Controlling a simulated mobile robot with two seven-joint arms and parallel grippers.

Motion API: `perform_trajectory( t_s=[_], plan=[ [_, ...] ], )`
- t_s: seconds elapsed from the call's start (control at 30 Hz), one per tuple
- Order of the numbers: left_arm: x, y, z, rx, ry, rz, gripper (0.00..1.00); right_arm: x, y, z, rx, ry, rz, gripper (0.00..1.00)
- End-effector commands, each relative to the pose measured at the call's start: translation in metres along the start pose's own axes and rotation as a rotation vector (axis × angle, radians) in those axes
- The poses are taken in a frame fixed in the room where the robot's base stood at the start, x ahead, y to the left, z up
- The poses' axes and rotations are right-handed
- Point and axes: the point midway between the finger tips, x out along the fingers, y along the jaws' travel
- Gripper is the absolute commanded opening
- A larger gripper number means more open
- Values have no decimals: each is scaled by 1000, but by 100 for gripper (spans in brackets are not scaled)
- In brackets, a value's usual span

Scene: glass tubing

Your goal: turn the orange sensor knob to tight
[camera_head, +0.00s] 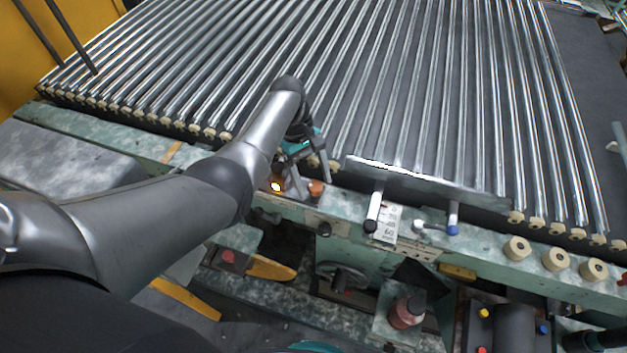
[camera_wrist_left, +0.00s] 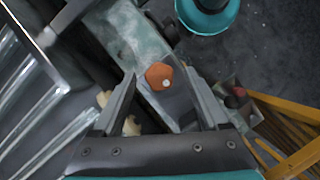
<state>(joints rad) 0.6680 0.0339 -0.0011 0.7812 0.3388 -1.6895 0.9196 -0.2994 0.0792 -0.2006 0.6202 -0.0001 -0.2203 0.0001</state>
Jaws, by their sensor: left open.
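The orange sensor knob (camera_head: 316,188) stands on the green machine rail, below the front ends of the tubes. In the left wrist view the orange knob (camera_wrist_left: 158,76) shows as a rounded, lobed cap with a white dot. My left gripper (camera_head: 312,182) is over the rail with its fingers pointing down at the knob. In the wrist view the left gripper (camera_wrist_left: 160,73) is open, and the knob appears between its fingertips with a gap on both sides. I cannot tell whether the tips reach down to the knob's height.
A metal bar (camera_head: 430,186) with a black-tipped lever (camera_head: 371,212) and a blue-tipped lever (camera_head: 453,217) lies to the right. Glass tubes (camera_head: 400,80) fill the bed behind. Cream rollers (camera_head: 555,260) stand at right.

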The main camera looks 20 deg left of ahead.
Motion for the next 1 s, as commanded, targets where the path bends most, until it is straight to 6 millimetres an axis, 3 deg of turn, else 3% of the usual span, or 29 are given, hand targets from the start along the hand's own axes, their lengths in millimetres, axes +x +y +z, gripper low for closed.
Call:
perform_trajectory(
  t_s=[0.3,0.9,1.0],
  plan=[
    [2,0,0,1,0,0,75,0,0,0,0,-1,0,50],
    [2,0,0,0,0,-1,7,0,0,1,1,-1,0,50],
    [2,0,0,0,0,-1,0,0,0,1,1,-1,0,50]
  ],
)
